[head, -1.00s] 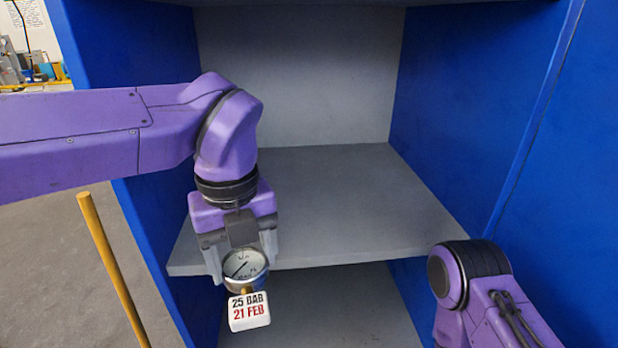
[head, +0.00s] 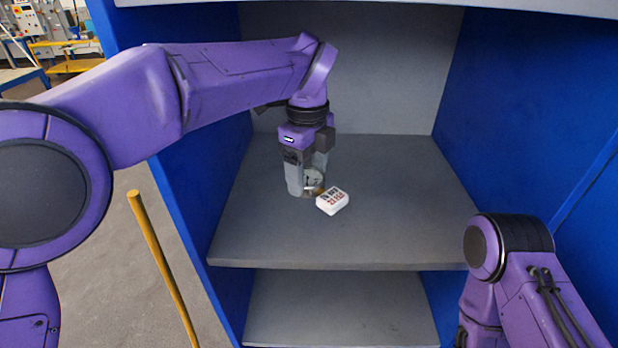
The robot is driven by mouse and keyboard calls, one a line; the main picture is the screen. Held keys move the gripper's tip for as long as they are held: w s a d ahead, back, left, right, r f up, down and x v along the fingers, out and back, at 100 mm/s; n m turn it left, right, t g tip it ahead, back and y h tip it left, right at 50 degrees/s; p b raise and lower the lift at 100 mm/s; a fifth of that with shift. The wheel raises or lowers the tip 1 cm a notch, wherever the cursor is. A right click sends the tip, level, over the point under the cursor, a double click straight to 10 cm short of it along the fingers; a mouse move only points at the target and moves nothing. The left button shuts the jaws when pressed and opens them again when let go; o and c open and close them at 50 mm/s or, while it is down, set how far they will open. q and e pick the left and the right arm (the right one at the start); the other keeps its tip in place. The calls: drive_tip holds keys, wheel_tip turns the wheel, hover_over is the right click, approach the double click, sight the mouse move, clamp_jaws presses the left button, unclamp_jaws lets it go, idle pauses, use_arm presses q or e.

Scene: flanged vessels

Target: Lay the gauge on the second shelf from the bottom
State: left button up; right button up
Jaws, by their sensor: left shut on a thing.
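The gauge (head: 313,180) has a round pale dial and a white tag (head: 333,201) with dark and red print. My left gripper (head: 306,188) points down and is shut on the gauge, inside the blue cabinet over the grey middle shelf (head: 390,225). The tag seems to rest on or just above the shelf; I cannot tell whether the gauge itself touches it. The gripper fingers hide part of the gauge. My right arm (head: 510,260) shows at the lower right, but its gripper is out of view.
A lower grey shelf (head: 340,308) lies below, and another shelf edge (head: 400,5) crosses the top. Blue side walls (head: 530,110) bound the space. The middle shelf is otherwise bare. A yellow pole (head: 160,265) stands outside at the left.

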use_arm(q)
drive_tip(key=f+p, duration=0.1)
drive_tip(key=f, duration=0.2)
drive_tip(key=w+f+p, duration=0.1)
drive_tip(key=f, duration=0.2)
drive_tip(key=shift+w, duration=0.2)
drive_tip(key=shift+w+f, duration=0.15)
drive_tip(key=shift+f, duration=0.55)
drive_tip(key=o, duration=1.2)
drive_tip(key=shift+o, duration=0.2)
drive_tip(key=shift+r, duration=0.45)
wheel_tip(320, 180, up, 7)
drive_tip(key=shift+b, duration=0.6)
use_arm(e)
drive_tip(key=shift+r, duration=0.9)
